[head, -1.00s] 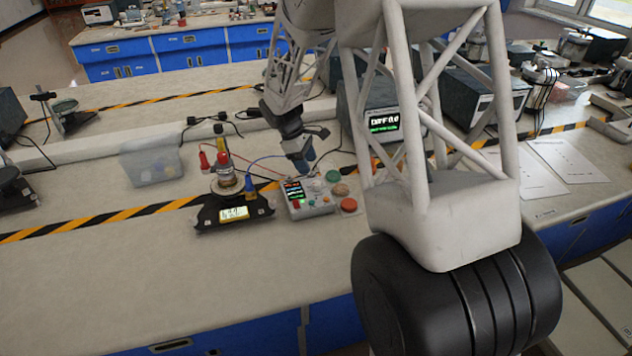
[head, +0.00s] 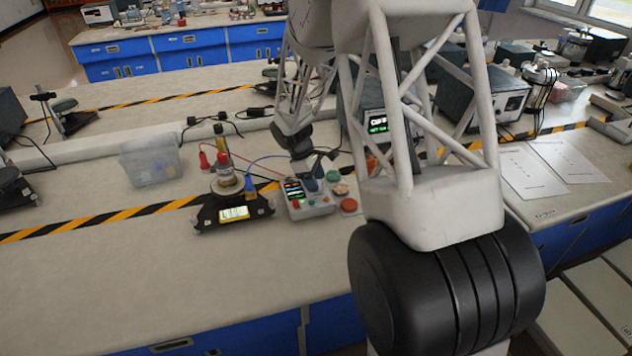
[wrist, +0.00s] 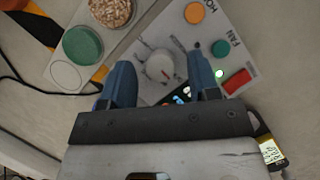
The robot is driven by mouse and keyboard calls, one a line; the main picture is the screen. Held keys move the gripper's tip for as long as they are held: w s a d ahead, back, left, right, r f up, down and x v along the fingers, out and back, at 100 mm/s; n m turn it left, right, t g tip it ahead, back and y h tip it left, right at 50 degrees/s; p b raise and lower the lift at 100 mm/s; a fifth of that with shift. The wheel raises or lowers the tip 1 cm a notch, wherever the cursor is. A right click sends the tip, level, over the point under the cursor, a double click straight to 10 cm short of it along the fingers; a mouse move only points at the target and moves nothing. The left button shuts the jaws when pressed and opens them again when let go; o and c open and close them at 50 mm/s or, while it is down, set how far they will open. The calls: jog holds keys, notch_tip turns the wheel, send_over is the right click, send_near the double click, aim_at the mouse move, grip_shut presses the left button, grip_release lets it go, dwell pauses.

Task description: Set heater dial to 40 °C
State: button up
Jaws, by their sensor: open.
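The heater dial (wrist: 160,67) is a round, pale knob with a small red mark, on a light grey control panel (wrist: 180,35). Fine scale marks surround it, too small to read. In the wrist view my gripper (wrist: 161,74) is open, with one blue finger on each side of the dial. I cannot tell whether either finger touches it. In the head view the control box (head: 322,210) sits on the bench with lit displays I cannot read. My gripper's blue fingers (head: 313,180) are at its back edge, and the dial is hidden there.
The panel has an orange button (wrist: 194,13), a green button (wrist: 220,48) and a red switch (wrist: 238,81). A black stand (head: 205,219) with a flask and yellow display is left of the box.

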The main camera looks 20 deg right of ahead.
jog(key=shift+s+d+f, duration=0.1)
jog(key=shift+d+f, duration=0.05)
jog(key=shift+f, duration=0.35)
jog(key=shift+c, duration=0.5)
jog(key=c, duration=0.8)
jog(key=shift+m, duration=0.4)
jog(key=m+g+y, duration=0.1)
jog(key=m, duration=0.2)
jog(key=shift+m+g+y, duration=0.4)
jog(key=shift+m+y, duration=0.5)
jog(key=shift+m, duration=1.6)
jog(key=shift+r, duration=0.1)
